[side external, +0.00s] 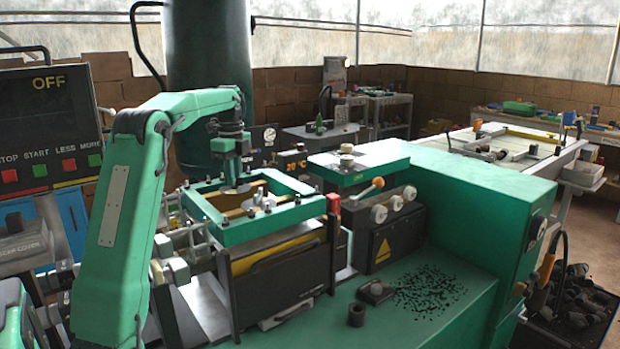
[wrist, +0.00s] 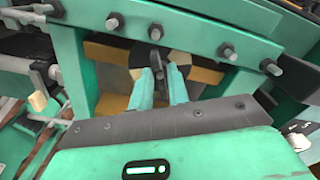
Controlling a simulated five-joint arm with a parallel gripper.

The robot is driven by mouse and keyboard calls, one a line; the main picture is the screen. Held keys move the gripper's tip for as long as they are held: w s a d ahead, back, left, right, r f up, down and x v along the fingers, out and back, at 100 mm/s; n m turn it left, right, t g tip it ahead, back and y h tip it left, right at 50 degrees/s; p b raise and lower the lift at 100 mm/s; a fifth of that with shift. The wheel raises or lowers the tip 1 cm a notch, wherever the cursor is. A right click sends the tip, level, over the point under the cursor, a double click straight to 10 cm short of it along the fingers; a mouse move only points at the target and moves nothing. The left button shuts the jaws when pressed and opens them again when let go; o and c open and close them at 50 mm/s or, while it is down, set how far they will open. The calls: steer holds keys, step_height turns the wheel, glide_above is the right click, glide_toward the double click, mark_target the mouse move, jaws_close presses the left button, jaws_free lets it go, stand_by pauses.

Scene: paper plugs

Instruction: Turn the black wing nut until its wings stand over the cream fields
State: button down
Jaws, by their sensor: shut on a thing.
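The black wing nut (wrist: 155,61) shows small and dark between my fingertips in the wrist view. It sits over a round disc with cream (wrist: 177,58) and dark fields (wrist: 138,56). My gripper (wrist: 164,78) is shut on the wing nut, its two green fingers reaching down over the near part of the disc. In the side external view my gripper (side external: 231,184) points down into the opening of the green square frame. The wing nut cannot be made out there. My fingers hide part of the nut and disc, so I cannot tell which fields the wings stand over.
The green frame (side external: 282,222) with several bolts surrounds the work closely; its bar (wrist: 205,38) crosses the wrist view. Right of it stand a green-topped block (side external: 360,160) and a control box with knobs (side external: 385,232). Black granules (side external: 430,290) lie on the green machine top.

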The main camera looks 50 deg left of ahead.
steer(key=shift+n, duration=0.4)
steer(key=n, duration=0.9)
steer(key=shift+n, duration=0.3)
steer(key=n, duration=0.5)
steer(key=shift+n, duration=0.3)
steer(key=n, duration=0.5)
steer(key=shift+n, duration=0.3)
steer(key=shift+r, duration=0.1)
steer(key=c, duration=1.6)
jaws_free()
steer(key=shift+o, duration=0.2)
